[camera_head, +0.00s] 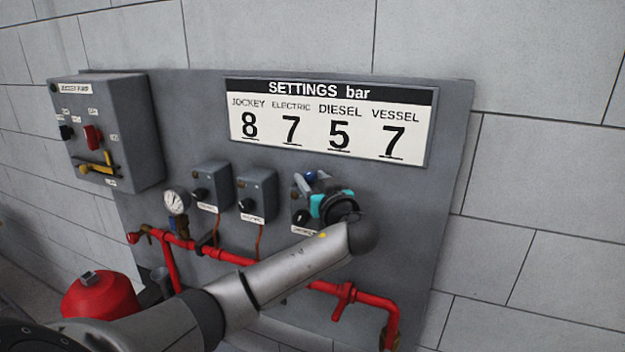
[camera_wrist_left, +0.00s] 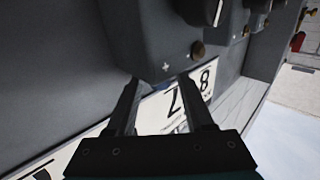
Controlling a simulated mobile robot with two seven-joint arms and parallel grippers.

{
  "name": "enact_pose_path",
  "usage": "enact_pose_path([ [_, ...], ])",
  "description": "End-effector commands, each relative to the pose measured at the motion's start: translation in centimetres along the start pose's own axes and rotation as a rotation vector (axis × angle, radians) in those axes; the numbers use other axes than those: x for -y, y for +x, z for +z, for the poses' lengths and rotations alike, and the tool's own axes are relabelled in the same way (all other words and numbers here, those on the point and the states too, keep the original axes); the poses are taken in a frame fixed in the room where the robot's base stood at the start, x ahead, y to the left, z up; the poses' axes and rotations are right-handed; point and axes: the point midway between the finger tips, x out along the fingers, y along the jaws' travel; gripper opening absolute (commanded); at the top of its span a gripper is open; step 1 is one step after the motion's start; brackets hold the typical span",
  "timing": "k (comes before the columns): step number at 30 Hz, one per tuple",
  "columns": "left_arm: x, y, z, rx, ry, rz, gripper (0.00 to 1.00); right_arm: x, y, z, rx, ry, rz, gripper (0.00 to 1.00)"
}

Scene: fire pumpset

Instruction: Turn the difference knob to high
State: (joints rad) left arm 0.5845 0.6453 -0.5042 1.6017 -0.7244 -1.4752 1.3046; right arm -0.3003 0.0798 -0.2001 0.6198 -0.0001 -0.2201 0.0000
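Three small grey boxes sit on the grey panel. The right box (camera_head: 299,204) has a black knob (camera_head: 302,217) low on its front; its label is too small to read, so I cannot tell which knob is the difference knob. My left gripper (camera_head: 307,182) is at the upper part of this box, above the knob. In the left wrist view the gripper (camera_wrist_left: 160,80) is open, its two dark fingers apart with nothing clearly held between them. Its tips are close to a box (camera_wrist_left: 150,35) marked with a plus; contact is unclear. A black knob (camera_wrist_left: 200,10) shows beyond. My right gripper is not in view.
A settings sign (camera_head: 330,120) is above the boxes. A red pipe (camera_head: 215,250) runs below them, with a pressure gauge (camera_head: 176,201) at left. A jockey pump box (camera_head: 125,130) juts out at far left. A red vessel (camera_head: 100,296) stands low at left.

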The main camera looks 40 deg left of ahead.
Motion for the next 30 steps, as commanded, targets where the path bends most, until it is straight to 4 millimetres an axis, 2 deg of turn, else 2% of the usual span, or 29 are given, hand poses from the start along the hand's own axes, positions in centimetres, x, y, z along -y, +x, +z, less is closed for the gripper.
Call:
enact_pose_path([
  [2,0.0,0.0,0.0,0.0,0.0,0.0,0.43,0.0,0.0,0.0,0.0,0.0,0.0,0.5],
  [13,0.0,0.0,0.0,0.0,0.0,0.0,0.01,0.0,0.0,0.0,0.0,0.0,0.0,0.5],
  [23,0.0,0.0,0.0,0.0,0.0,0.002,0.0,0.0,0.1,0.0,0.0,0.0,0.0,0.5],
  [30,0.1,0.0,0.3,0.0,-0.001,0.048,0.0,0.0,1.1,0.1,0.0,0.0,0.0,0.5],
])
